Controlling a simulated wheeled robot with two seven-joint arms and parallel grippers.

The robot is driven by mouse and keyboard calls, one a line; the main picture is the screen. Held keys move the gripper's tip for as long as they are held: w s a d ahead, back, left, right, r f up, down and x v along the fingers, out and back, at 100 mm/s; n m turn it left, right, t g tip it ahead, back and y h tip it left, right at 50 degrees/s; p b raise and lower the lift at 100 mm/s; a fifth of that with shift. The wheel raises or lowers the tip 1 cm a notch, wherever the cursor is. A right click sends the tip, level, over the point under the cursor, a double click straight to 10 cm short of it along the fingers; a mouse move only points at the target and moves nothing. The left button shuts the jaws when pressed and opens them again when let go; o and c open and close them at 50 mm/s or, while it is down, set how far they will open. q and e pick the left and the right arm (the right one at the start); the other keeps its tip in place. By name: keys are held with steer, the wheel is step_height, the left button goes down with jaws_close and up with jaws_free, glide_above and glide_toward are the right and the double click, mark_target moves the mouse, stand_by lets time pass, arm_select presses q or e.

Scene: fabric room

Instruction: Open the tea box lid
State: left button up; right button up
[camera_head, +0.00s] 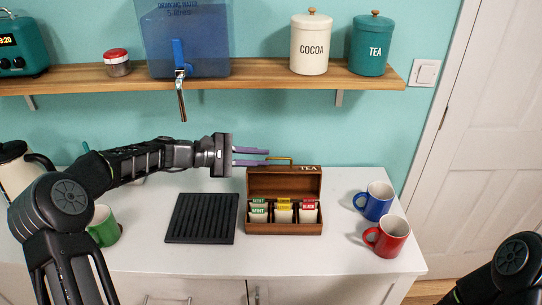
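The wooden tea box (284,228) stands on the white counter. Its lid (284,182) is raised at the back, so the tea packets (284,210) inside show in two rows. A thin gold handle (282,158) sits at the lid's top edge, beside a "TEA" label. My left gripper (268,156) reaches in from the left, level with the handle. Its two purple fingers are apart with a narrow gap, and their tips are at the handle's left end. I cannot tell whether they touch it. My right gripper is out of view; only part of that arm shows at the bottom right.
A black slatted tray (202,218) lies left of the box. A blue mug (376,201) and a red mug (388,237) stand right of it. A green mug (103,227) and a kettle (16,172) are at the left. A wooden shelf (260,76) runs above.

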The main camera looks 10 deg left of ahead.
mark_target(275, 158)
arm_select(q)
steer(key=shift+p+x, duration=0.35)
steer(key=shift+x, duration=1.5)
steer(key=shift+c, duration=0.2)
jaws_close()
